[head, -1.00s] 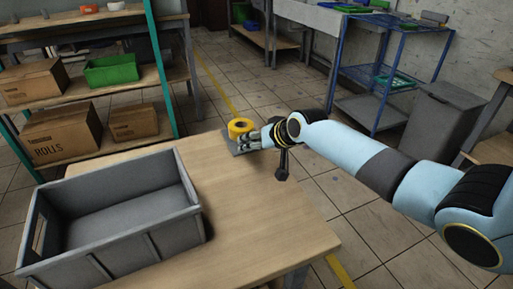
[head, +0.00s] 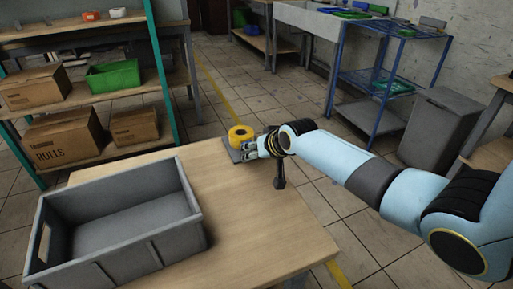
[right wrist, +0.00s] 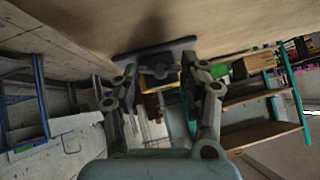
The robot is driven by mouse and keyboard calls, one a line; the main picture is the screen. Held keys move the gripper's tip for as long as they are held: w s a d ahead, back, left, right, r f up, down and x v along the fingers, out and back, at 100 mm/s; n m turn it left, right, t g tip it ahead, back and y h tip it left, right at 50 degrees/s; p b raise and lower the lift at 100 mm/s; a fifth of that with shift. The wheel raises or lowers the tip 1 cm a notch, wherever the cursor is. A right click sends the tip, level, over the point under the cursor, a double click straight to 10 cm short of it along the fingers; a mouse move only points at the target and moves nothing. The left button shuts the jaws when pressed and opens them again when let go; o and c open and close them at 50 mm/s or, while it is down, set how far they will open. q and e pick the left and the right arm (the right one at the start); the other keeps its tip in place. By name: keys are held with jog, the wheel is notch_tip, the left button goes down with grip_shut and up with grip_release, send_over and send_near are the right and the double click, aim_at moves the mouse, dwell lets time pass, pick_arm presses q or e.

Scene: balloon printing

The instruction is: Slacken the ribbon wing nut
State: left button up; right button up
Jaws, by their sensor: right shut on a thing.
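A yellow ribbon roll (head: 240,134) sits at the far edge of the wooden table, by a grey plate (head: 232,151). My right gripper (head: 249,151) is just in front of the roll, low by the plate. In the right wrist view its fingers (right wrist: 160,70) stand on either side of a small grey wing nut (right wrist: 159,71), shut on it. A dark flat bar (right wrist: 155,48) lies just beyond the nut. In the head view the fingers hide the nut. My left gripper is not in view.
A grey open crate (head: 125,258) fills the left of the table (head: 265,235); the table's middle and right are bare. A shelf with cardboard boxes (head: 62,137) and a green bin (head: 112,75) stands behind left. A blue-framed rack (head: 372,85) stands behind right.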

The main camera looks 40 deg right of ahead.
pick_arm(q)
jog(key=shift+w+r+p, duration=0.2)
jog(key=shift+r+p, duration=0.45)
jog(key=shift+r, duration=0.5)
pick_arm(e)
jog(key=shift+w+n+g+h, duration=0.1)
jog(key=shift+n+g+h, duration=0.25)
jog(key=shift+h, duration=0.25)
jog(key=o, duration=1.2)
jog(key=shift+a, duration=0.1)
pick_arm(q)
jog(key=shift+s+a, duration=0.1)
pick_arm(e)
jog(key=v, duration=1.2)
jog(key=shift+s+f, duration=0.15)
jog(key=shift+s, duration=0.1)
